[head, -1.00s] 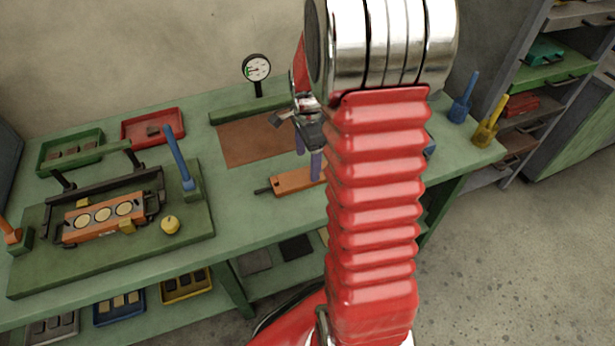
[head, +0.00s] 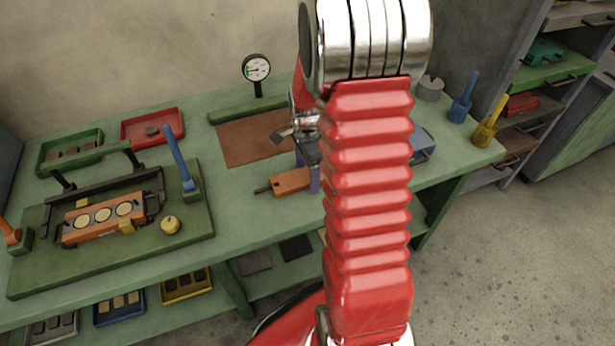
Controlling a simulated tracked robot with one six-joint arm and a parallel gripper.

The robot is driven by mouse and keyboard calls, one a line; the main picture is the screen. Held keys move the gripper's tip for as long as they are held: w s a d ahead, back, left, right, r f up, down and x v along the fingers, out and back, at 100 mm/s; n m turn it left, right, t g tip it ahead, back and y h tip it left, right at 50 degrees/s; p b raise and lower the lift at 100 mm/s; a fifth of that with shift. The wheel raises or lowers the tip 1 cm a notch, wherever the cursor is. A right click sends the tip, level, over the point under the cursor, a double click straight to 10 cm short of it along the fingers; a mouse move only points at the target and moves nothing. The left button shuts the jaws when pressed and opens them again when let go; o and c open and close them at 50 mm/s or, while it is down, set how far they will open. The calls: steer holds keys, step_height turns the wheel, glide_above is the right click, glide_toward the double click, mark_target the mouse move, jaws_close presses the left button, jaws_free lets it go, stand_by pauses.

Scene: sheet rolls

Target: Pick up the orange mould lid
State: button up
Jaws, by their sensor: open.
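The orange mould lid (head: 288,183) lies flat on the green bench, with a dark handle sticking out at its left end. Its right end is partly hidden by my gripper and the red arm. My gripper (head: 307,177) points down at the lid's right part. Its purple fingers are open, one behind the lid and one over or in front of its right end. I cannot tell whether they touch it. An orange mould (head: 76,230) with three round cavities sits in a dark clamp frame at the left.
A brown mat (head: 240,145) and a dial gauge (head: 257,68) are behind the lid. A blue lever (head: 178,158) and a yellow knob (head: 170,225) stand left. A blue holder (head: 461,108) and a yellow holder (head: 486,133) are at the right. Bench left of the lid is clear.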

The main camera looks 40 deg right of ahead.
steer(key=c, duration=1.8)
